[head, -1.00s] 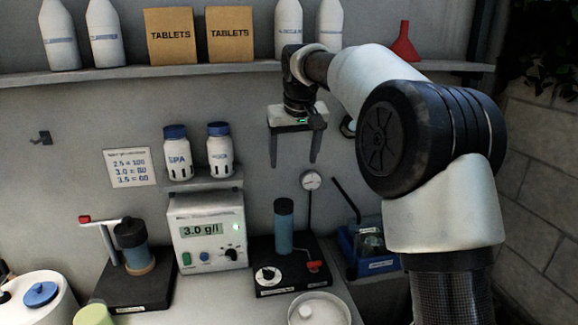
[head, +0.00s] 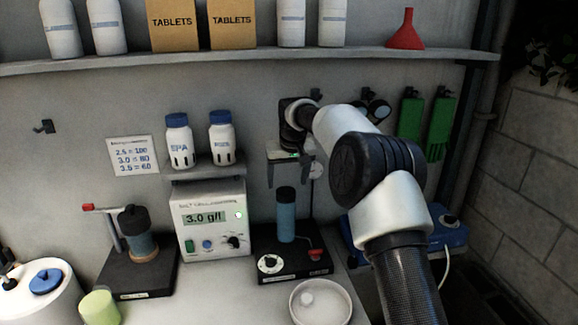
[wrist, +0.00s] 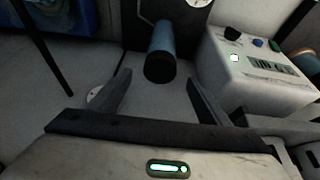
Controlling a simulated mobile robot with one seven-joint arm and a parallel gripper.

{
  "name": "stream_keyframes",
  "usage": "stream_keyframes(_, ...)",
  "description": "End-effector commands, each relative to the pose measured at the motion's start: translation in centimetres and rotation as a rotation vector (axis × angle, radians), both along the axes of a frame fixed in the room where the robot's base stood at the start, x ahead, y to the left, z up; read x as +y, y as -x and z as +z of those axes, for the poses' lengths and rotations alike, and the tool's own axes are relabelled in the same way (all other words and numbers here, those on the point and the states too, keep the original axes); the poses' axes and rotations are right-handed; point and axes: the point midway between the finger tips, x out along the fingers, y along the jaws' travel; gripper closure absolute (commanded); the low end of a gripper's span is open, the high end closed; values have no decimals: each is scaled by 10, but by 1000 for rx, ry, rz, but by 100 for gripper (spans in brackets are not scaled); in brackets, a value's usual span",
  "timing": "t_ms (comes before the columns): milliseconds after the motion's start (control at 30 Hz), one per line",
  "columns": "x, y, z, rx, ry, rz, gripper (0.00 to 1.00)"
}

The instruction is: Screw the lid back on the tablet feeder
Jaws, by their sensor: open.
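My gripper (head: 290,182) is open and empty, pointing down at the wall side of the bench. A blue upright cylinder (head: 286,222) with a dark cap (head: 285,193) stands on a black base (head: 292,263) with a red valve handle, below my gripper. In the wrist view the dark cap (wrist: 160,69) shows between and beyond my open fingers (wrist: 158,84), apart from them. A second blue cylinder (head: 142,244) with a dark top (head: 132,219) stands in a red-handled stand at left. I cannot tell which of these is the feeder, or whether either cap is screwed tight.
A grey meter (head: 210,223) reading 3.0 g/l stands left of the central base. A white dish (head: 321,302) is in front. Two bottles with blue caps (head: 199,141) stand on a small ledge. The long shelf (head: 250,60) is overhead; a blue case (head: 448,235) is at right.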

Motion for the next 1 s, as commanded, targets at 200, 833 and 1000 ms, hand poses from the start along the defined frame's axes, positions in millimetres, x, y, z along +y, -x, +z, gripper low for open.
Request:
stream_keyframes(200, 3, -12, -31, 2, -1, -1, 29)
stream_keyframes(833, 4, -18, -44, 0, 0, 0, 53)
stream_keyframes(1000, 4, -18, -44, 0, 0, 0, 73)
